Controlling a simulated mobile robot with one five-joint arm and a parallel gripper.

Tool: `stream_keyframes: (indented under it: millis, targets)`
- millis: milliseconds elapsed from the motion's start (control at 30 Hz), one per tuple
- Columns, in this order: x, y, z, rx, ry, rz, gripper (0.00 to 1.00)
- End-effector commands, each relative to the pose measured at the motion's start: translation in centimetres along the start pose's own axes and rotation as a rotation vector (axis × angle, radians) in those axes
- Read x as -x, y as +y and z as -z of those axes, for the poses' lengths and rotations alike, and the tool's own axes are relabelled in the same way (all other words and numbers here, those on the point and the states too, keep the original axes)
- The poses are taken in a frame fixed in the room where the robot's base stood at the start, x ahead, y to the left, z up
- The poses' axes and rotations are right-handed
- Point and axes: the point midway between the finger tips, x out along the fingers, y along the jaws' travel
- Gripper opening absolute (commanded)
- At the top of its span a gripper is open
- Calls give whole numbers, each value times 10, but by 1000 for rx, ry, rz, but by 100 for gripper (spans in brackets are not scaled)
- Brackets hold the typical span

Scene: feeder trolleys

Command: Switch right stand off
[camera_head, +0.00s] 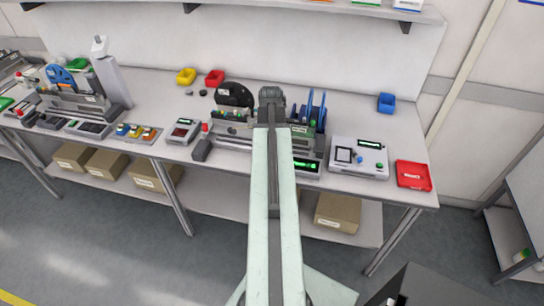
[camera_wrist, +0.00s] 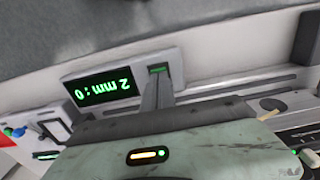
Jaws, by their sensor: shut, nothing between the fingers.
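The right stand (camera_head: 232,129) is a grey feeder trolley stand on the bench, partly hidden behind my arm. Its front panel has a lit green display (camera_head: 306,164). In the wrist view the display (camera_wrist: 101,87) is upside down and shows green characters. Beside it on the same panel is a small green-lit switch (camera_wrist: 157,69). My gripper (camera_wrist: 157,80) is shut and empty, with its fingertips right at the switch; I cannot tell whether they touch it. In the head view my arm hides the fingertips and switch.
A white device (camera_head: 358,157) and a red tray (camera_head: 413,175) lie to the right on the bench (camera_head: 400,130). Another stand (camera_head: 78,102) is at the left. Yellow (camera_head: 186,76), red (camera_head: 215,78) and blue (camera_head: 386,102) bins stand at the back.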

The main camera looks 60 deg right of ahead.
Motion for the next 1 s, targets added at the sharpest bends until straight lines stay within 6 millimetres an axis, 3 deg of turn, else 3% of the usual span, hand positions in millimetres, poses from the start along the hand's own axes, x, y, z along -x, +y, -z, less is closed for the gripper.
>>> stream_keyframes:
  millis: [767, 1000]
  targets:
    - [-13, 0, 0, -1, 0, 0, 0]
    - [0, 0, 0, -1, 0, 0, 0]
